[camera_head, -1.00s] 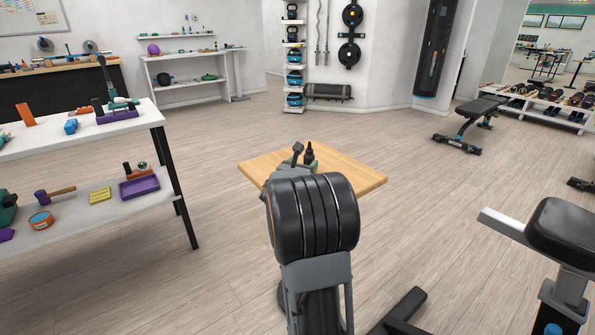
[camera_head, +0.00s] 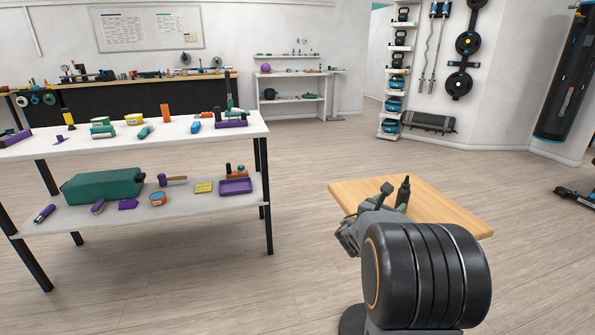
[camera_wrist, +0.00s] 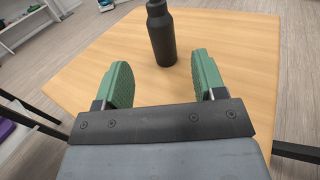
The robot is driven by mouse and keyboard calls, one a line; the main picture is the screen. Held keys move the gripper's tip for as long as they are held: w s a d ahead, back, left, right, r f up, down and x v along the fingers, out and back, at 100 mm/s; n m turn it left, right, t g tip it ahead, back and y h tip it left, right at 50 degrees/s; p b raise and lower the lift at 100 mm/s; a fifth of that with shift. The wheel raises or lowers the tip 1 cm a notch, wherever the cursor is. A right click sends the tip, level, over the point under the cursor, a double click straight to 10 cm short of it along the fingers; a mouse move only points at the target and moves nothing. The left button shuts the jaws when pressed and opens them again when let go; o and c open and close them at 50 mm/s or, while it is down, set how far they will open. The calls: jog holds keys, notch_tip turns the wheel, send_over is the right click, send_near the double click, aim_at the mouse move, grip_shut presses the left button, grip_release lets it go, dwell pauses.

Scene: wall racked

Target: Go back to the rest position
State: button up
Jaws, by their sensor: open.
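My gripper (camera_wrist: 160,84) is open, with its two green finger pads apart and nothing between them. It points over a light wooden table (camera_wrist: 230,40). In the wrist view, a black bottle (camera_wrist: 161,35) stands upright on the table beyond the fingertips, apart from them. In the head view the same table (camera_head: 450,207) is partly hidden by my arm, and the dark bottle (camera_head: 404,190) shows just above the arm. My gripper (camera_head: 386,188) is small there and partly hidden by my own wrist.
A white two-level rack (camera_head: 100,153) with tools and a green case (camera_head: 103,187) stands at the left. A kettlebell tower (camera_head: 396,80) and a black punching bag (camera_head: 566,80) stand at the back right. The floor (camera_head: 290,215) between rack and table is clear.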

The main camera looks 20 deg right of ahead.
jog(key=s+a+r+m+g+y+p, duration=0.5)
jog(key=s+a+r+m+p, duration=0.5)
jog(key=m+p, duration=0.35)
jog(key=s+a+r+m+y+p, duration=0.1)
jog(key=a+r+m+y+p, duration=0.2)
jog(key=a, duration=0.4)
jog(key=s+a+r+m+y+p, duration=0.2)
jog(key=a+r+m+y+p, duration=0.1)
jog(key=a+p, duration=0.3)
jog(key=s+a+r+m+t+y+p, duration=0.1)
jog(key=s+a+r+m+y+p, duration=0.1)
jog(key=a, duration=0.6)
jog(key=r+m+y+p, duration=0.1)
jog(key=y+p, duration=0.1)
jog(key=y, duration=0.1)
jog(key=shift+r+p, duration=0.3)
jog(key=shift+p, duration=0.1)
jog(key=shift+s+a+y, duration=0.15)
jog(key=shift+a+y, duration=0.15)
jog(key=shift+a, duration=0.05)
jog(key=shift+c, duration=0.4)
